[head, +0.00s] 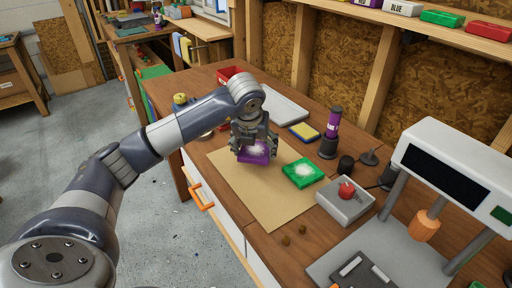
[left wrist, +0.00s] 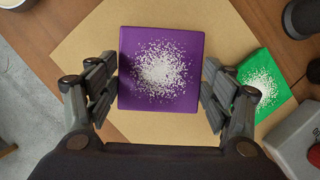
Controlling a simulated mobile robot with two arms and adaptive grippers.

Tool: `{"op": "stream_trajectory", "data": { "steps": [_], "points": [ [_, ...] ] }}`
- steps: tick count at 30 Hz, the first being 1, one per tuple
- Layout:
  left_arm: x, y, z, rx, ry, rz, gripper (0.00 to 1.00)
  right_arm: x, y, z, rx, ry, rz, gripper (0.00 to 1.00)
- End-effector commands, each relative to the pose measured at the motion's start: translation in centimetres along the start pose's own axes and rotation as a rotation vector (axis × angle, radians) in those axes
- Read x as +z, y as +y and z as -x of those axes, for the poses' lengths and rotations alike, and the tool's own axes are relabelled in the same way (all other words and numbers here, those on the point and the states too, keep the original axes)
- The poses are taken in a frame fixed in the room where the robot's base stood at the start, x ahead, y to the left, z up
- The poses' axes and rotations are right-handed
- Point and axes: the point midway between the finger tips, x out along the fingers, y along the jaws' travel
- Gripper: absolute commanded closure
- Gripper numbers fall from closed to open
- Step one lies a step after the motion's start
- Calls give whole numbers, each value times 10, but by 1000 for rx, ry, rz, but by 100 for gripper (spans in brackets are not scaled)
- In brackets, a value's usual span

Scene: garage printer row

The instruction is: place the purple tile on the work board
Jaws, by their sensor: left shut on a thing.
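The purple tile (head: 258,155) has a white speckled patch on its top face. My left gripper (head: 254,141) is shut on it, with one finger at each side edge. In the left wrist view the tile (left wrist: 160,108) lies flat and square between the fingers. The tan work board (head: 262,204) lies on the bench below, and the tile is over its far left part. I cannot tell whether tile and board touch. A green tile (head: 302,172) with a similar white patch lies at the board's right edge. My right gripper is not in view.
A grey box with a red knob (head: 345,200) stands right of the board, near a white-topped machine (head: 455,165). A purple-labelled bottle (head: 331,128), a yellow sponge (head: 304,131) and a red bin (head: 230,75) stand behind. The board's near part is clear.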

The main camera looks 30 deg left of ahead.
Motion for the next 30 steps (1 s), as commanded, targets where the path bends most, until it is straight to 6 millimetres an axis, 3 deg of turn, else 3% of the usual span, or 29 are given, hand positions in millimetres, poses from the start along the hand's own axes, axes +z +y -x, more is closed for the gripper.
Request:
{"op": "stream_trajectory", "data": {
  "steps": [3,8,18,29,30],
  "points": [
    [18,3,-7,0,1,2,52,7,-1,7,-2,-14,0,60],
    [28,6,-14,-1,-1,-1,52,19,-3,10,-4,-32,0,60],
    [14,6,-46,0,1,-3,52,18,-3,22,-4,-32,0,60],
    [12,6,-52,-1,-2,-2,52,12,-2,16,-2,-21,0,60],
    [13,6,-50,0,-1,-2,16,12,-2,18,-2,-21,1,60]
  ]
}}
